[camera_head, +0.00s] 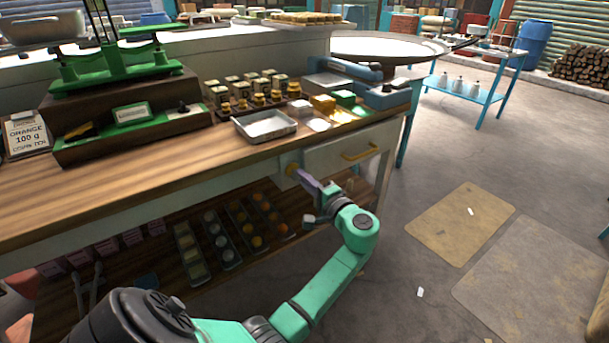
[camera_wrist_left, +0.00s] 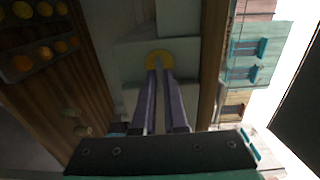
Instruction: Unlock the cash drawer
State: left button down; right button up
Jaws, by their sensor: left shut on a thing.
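The cash drawer (camera_head: 335,160) is a pale front panel with a brass handle (camera_head: 361,152), set under the counter's right end. It looks flush with the counter front. A round yellow lock piece (camera_head: 292,169) sits left of the drawer handle; it also shows in the left wrist view (camera_wrist_left: 159,55). My left gripper (camera_head: 301,175) reaches up to this piece. Its purple fingers (camera_wrist_left: 160,74) are close together with their tips at the yellow piece, shut on a small part there. The fingertips hide most of what they hold. My right gripper is not in view.
On the wooden counter (camera_head: 60,202) stand a green balance scale (camera_head: 120,62), a metal tray (camera_head: 264,125) and several small jars. A lower shelf holds trays of round goods (camera_head: 245,225).

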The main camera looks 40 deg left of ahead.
pick_arm(q)
jog(key=shift+a+r, duration=0.1)
jog(key=shift+r, duration=0.05)
dwell(0.3)
jog(key=c, duration=1.2)
grip_release()
jog(key=shift+c, duration=0.2)
jog(key=shift+a, duration=0.1)
jog(key=shift+f, duration=0.2)
